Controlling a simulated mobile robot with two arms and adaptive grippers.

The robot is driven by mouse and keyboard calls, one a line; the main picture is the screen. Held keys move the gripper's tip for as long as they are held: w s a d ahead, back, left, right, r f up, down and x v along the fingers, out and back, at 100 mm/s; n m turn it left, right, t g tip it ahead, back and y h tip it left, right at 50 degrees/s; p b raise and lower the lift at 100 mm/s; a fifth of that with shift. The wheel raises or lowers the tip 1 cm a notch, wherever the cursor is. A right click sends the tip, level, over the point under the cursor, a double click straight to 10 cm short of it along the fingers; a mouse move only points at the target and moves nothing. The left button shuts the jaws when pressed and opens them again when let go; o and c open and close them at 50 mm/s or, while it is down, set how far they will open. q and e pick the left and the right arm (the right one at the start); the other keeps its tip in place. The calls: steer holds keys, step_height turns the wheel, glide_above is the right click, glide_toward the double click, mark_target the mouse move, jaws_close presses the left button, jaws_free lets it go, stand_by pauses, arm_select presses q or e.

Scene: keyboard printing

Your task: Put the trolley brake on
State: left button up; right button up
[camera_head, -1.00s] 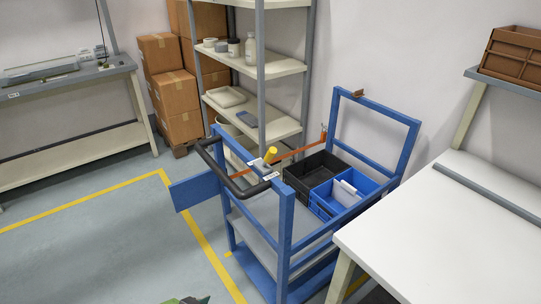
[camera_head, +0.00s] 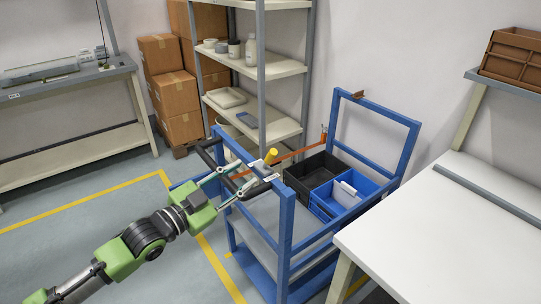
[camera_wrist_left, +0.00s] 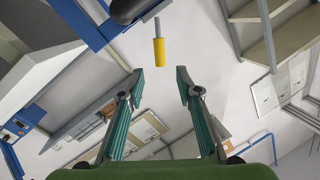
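The blue trolley (camera_head: 285,245) stands in the middle, with a black push handle (camera_head: 258,189) on its near left side. A yellow-tipped lever (camera_head: 270,156) sticks up beside the handle; in the left wrist view its yellow grip (camera_wrist_left: 159,51) shows beyond the fingertips, below the black handle end (camera_wrist_left: 128,8). I take it to be the brake lever. My left gripper (camera_head: 238,181) is at the handle, a little short of the lever. In the left wrist view my left gripper (camera_wrist_left: 159,73) is open, with nothing between its fingers. My right gripper is not in view.
The trolley carries a black crate (camera_head: 300,188) and a blue crate (camera_head: 318,205). A white-topped table (camera_head: 440,240) stands close on the right. A shelf rack (camera_head: 270,70) is behind, with stacked cartons (camera_head: 175,90). The floor at left is clear.

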mark_target(268, 158)
arm_select(q)
steer(key=p+x, duration=0.1)
steer(key=x, duration=1)
steer(key=shift+w+d, duration=0.25)
steer(key=shift+d, duration=0.05)
jaws_close()
